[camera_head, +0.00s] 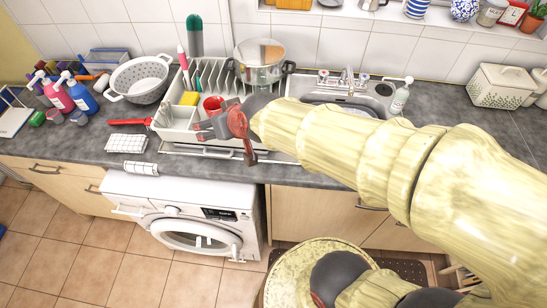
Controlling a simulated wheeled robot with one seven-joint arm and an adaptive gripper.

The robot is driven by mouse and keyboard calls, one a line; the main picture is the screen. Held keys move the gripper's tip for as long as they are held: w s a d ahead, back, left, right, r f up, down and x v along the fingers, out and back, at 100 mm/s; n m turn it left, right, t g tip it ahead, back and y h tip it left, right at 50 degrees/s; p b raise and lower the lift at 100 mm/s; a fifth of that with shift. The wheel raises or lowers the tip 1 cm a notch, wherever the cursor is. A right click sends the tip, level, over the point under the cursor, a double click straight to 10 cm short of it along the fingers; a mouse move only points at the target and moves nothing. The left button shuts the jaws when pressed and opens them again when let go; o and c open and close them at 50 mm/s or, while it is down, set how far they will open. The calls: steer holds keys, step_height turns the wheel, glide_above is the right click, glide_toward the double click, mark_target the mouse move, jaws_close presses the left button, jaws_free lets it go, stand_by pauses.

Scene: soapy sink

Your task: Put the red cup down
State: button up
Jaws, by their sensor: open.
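The red cup (212,103) shows just behind my gripper, at the right front part of the white dish rack (178,137). It looks upright, and its lower part is hidden by the gripper. My gripper (206,127) reaches in from the right over the rack's front, with its grey and red parts close in front of the cup. The jaws are open. I cannot tell whether a finger touches the cup, or what exactly the cup's base rests on.
The sink (345,101) lies right, partly behind my arm. Free counter (88,140) lies left.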

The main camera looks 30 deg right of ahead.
steer(key=s+d+r+g, duration=0.1)
steer(key=s+d, duration=0.2)
steer(key=s, duration=0.6)
steer(key=s+d+r+g+h, duration=0.1)
steer(key=s+d+g, duration=0.1)
steer(key=s, duration=0.7)
steer(key=shift+s+d+r+h, duration=0.15)
steer(key=shift+d+r+h, duration=0.15)
steer(key=shift+d, duration=0.15)
steer(key=shift+f+b, duration=0.45)
steer(key=shift+f, duration=0.05)
